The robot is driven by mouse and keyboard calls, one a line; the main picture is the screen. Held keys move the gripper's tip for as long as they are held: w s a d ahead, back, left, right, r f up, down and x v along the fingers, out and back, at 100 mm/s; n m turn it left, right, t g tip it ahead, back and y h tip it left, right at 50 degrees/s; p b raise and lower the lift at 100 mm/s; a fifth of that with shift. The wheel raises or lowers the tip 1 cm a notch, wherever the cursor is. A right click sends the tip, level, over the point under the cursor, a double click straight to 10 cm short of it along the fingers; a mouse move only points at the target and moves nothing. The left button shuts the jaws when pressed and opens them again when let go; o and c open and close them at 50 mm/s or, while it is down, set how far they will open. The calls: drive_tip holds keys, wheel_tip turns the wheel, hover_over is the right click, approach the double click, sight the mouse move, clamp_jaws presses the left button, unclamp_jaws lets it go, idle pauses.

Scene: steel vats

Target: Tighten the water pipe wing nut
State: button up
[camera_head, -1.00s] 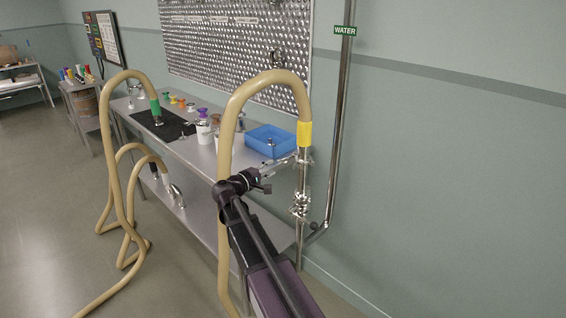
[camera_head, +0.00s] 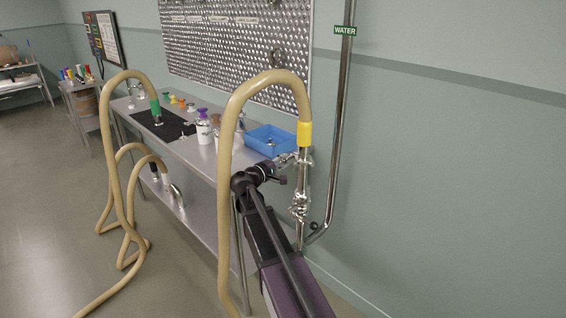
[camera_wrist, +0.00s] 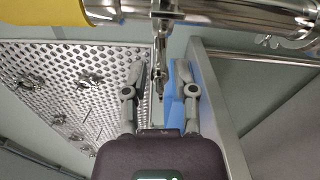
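The steel water pipe (camera_head: 302,180) stands upright by the wall, with a hose ending in a yellow cuff (camera_head: 305,133) on top. In the wrist view the pipe (camera_wrist: 245,14) runs across the top, and the yellow cuff (camera_wrist: 40,10) is at the upper left. A clamp (camera_wrist: 164,12) circles the pipe, and its wing nut and bolt (camera_wrist: 160,62) hang down between my fingers. My gripper (camera_wrist: 162,72) is open, one finger on each side of the wing nut, with gaps visible. In the head view my gripper (camera_head: 286,160) is beside the pipe, and the wing nut is too small to make out.
A steel table (camera_head: 190,150) behind holds a blue bin (camera_head: 270,140), cups and coloured caps. Tan hoses (camera_head: 226,150) loop up beside my arm and over the floor. A wall pipe with a WATER sign (camera_head: 345,30) runs at the right.

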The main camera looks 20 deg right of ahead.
clamp_jaws()
drive_tip(key=shift+m, duration=1.6)
drive_tip(key=shift+o, duration=1.4)
unclamp_jaws()
drive_tip(key=shift+a, duration=0.1)
drive_tip(key=v, duration=1.2)
